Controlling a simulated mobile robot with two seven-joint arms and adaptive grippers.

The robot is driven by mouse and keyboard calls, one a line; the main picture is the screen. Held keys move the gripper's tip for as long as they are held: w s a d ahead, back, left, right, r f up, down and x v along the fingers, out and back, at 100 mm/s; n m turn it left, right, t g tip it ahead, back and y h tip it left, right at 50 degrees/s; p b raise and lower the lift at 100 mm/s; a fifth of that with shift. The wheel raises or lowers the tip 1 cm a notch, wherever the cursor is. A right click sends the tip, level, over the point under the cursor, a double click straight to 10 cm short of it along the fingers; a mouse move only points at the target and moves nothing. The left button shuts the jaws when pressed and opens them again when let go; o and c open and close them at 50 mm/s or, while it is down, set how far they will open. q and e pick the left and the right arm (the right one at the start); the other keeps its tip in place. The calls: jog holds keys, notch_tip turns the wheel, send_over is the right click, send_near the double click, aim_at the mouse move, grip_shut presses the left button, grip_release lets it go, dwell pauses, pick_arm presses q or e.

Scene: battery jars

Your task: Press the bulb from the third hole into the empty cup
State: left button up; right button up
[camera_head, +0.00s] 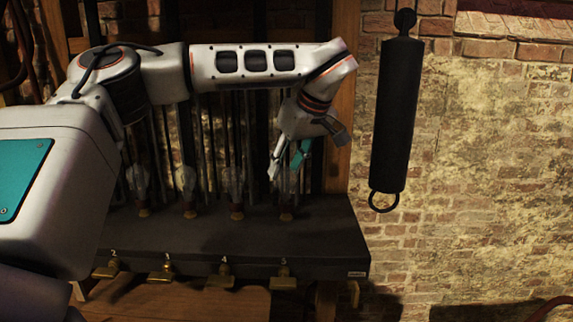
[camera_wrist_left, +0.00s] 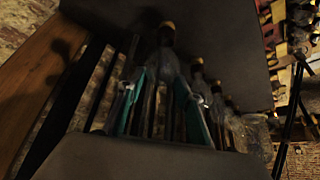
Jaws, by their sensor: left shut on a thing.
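My left gripper (camera_head: 284,172) points down at the rightmost of a row of clear glass bulbs on a dark shelf. Its teal and pale fingers are shut around this bulb (camera_head: 287,190), whose brass base (camera_head: 287,215) is at the shelf top. The left wrist view, upside down, shows the bulb's base (camera_wrist_left: 167,32) against the dark board, with my fingers (camera_wrist_left: 163,85) on either side of the glass. I cannot tell how deep the base sits. Three other bulbs, the left (camera_head: 138,185), middle (camera_head: 186,185) and right (camera_head: 236,185), stand upright in line. My right gripper is out of view.
The dark shelf (camera_head: 230,240) has numbered labels and brass fittings (camera_head: 220,276) along its front edge. Dark vertical rods stand behind the bulbs. A black cylinder (camera_head: 396,115) hangs on the brick wall to the right.

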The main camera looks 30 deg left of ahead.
pick_arm(q)
jog(key=o, duration=1)
jog(key=shift+f, duration=0.1)
jog(key=v, duration=1.2)
